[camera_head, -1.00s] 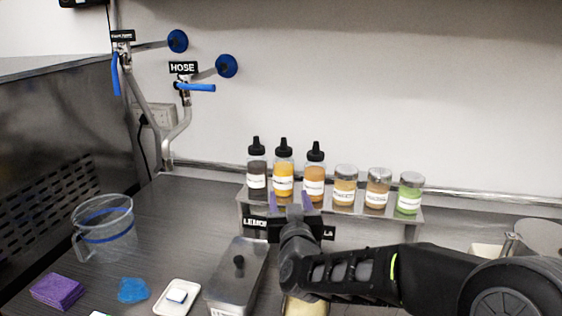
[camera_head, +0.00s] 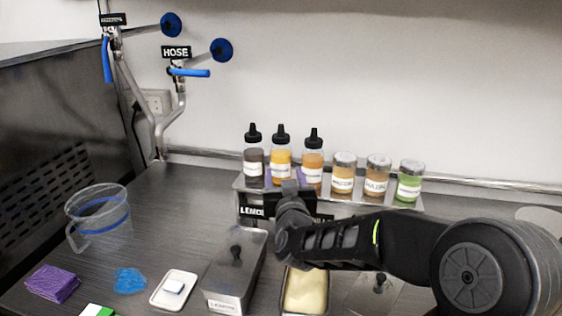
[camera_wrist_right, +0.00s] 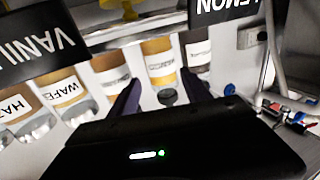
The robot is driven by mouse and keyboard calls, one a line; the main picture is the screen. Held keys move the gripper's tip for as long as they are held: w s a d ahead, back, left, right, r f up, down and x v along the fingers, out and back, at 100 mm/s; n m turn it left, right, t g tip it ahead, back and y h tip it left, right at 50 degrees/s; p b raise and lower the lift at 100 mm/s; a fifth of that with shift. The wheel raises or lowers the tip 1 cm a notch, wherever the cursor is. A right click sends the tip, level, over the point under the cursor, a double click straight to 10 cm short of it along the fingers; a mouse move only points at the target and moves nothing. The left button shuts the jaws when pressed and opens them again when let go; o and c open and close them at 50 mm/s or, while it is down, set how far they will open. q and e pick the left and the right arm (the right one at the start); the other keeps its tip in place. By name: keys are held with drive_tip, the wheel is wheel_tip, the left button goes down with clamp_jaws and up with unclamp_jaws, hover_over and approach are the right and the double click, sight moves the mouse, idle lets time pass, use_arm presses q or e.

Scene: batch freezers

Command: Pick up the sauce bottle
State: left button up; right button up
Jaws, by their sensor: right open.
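Three sauce bottles with black nozzle caps stand upright on the raised shelf in the head view: a dark one (camera_head: 253,168), a yellow one (camera_head: 281,158) and an orange one (camera_head: 312,162). My right gripper (camera_head: 284,176) is in front of the yellow bottle, with its purple fingers spread. In the right wrist view, which looks upside down, the yellow bottle (camera_wrist_right: 159,60) lies between the lines of the open fingers (camera_wrist_right: 161,82), with the dark bottle (camera_wrist_right: 199,52) beside it. Whether the fingers reach around the yellow bottle is unclear. My left gripper is not in view.
Several lidded jars (camera_head: 376,178) stand right of the bottles. A sign reading LEMON hangs below the shelf (camera_head: 238,184). A lidded metal container (camera_head: 228,282), a clear jug (camera_head: 88,222) and a purple cloth (camera_head: 52,284) are on the counter. The wall is close behind.

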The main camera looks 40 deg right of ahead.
sight(282, 167)
drive_tip(key=shift+w, duration=0.1)
drive_tip(key=p+x, duration=0.1)
drive_tip(key=x, duration=0.4)
drive_tip(key=shift+c, duration=0.6)
drive_tip(key=c, duration=0.9)
